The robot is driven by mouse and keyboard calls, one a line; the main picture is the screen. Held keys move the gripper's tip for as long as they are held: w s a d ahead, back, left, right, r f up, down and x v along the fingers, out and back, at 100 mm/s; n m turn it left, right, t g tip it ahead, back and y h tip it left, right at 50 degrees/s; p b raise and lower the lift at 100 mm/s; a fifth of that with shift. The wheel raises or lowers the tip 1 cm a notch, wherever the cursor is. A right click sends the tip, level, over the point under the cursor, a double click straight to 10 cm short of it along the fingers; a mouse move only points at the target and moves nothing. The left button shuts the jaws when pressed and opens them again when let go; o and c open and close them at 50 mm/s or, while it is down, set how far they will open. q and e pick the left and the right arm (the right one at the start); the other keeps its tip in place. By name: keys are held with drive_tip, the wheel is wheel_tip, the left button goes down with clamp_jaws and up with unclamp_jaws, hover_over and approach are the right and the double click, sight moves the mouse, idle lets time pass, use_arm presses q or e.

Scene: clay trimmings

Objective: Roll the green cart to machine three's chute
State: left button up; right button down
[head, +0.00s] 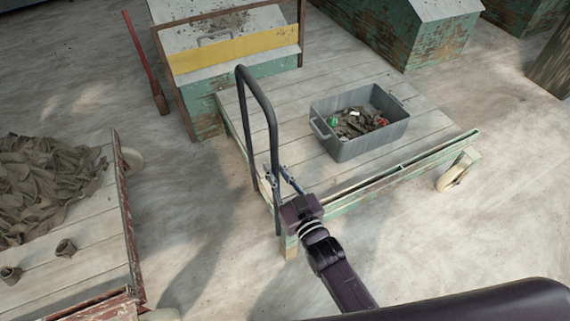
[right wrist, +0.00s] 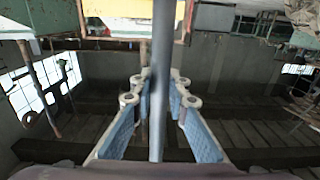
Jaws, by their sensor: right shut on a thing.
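The green cart (head: 288,92) is a flatbed with pale boards and a worn green frame. It stands in the middle of the head view, its far left corner close to a machine with a yellow band (head: 235,53). The cart's dark push handle (head: 273,140) rises at its left end. My right gripper (head: 281,182) is shut around the handle's near post, which shows as a grey bar (right wrist: 162,45) between the fingers in the right wrist view. I see no number on the machine. My left gripper is out of view.
A grey bin (head: 365,146) of scraps sits on the cart. A red-edged cart (head: 115,215) with a clay heap (head: 45,180) stands at left, floor between them. A red-handled tool (head: 141,55) leans near the machine. Green machines (head: 410,35) stand behind; floor at right is clear.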

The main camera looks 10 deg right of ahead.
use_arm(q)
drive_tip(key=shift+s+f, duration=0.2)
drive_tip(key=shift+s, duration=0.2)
use_arm(e)
drive_tip(key=shift+s+a+f, duration=0.1)
drive_tip(key=shift+s+a, duration=0.1)
drive_tip(key=shift+a, duration=0.3)
